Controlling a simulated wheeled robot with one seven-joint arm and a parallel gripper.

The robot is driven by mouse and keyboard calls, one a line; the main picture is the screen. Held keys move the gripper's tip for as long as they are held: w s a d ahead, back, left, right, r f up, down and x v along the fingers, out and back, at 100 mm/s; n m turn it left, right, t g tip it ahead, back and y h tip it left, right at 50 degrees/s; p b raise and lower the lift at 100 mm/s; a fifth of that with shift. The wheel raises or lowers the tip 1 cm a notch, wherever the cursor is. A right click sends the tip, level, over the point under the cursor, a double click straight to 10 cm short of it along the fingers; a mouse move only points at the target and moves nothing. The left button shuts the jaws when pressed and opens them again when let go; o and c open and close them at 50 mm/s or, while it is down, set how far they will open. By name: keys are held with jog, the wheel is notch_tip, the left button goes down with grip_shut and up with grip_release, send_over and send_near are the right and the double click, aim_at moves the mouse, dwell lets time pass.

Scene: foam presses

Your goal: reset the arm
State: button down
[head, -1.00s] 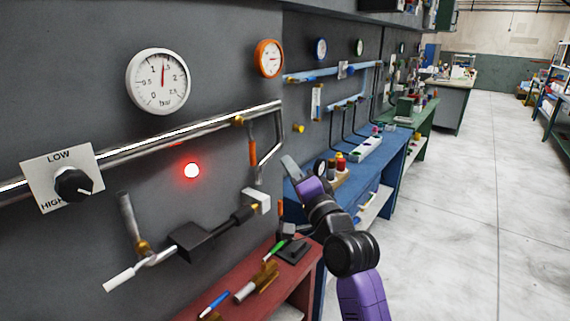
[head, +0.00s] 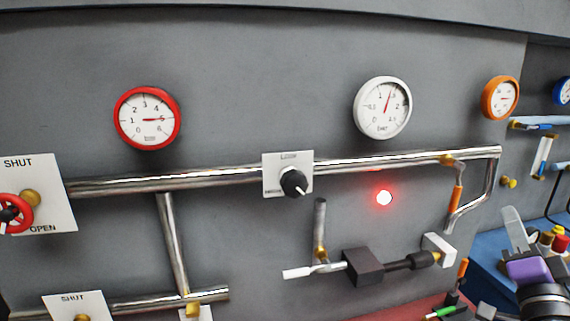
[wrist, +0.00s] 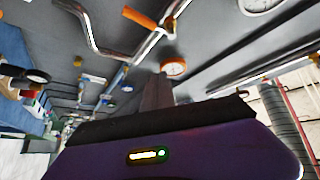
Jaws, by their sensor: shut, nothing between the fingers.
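My arm shows at the lower right edge of the head view, with its purple wrist and black joints partly cut off. My gripper (head: 515,228) points up in front of the blue bench, with its grey fingers shut and nothing held. In the wrist view the shut fingers (wrist: 158,92) rise from the dark purple hand. They appear clear of the pipes and gauges around them.
A grey wall carries a steel pipe (head: 390,160), a red gauge (head: 148,118), a white gauge (head: 382,108) and an orange gauge (head: 500,98). A LOW/HIGH knob (head: 294,183), a lit red lamp (head: 384,198) and a red valve wheel (head: 14,213) are also there.

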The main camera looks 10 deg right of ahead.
jog(key=s+a+f+n+y, duration=0.3)
jog(key=s+a+f+n, duration=0.35)
jog(key=a, duration=0.25)
jog(key=s+a+f+n+y, duration=0.3)
jog(key=s+a+f+n, duration=0.2)
jog(key=a+f, duration=0.3)
jog(key=s+a+f+n+g+y, duration=0.2)
jog(key=s+a+f, duration=0.3)
jog(key=s, duration=0.5)
jog(key=s+a+f+n+g+y, duration=0.2)
jog(key=s+a+f, duration=0.3)
jog(key=s+a, duration=0.2)
jog(key=s, duration=0.2)
jog(key=shift+s+a+f+g+y, duration=0.3)
jog(key=shift+s+a+g+y, duration=0.1)
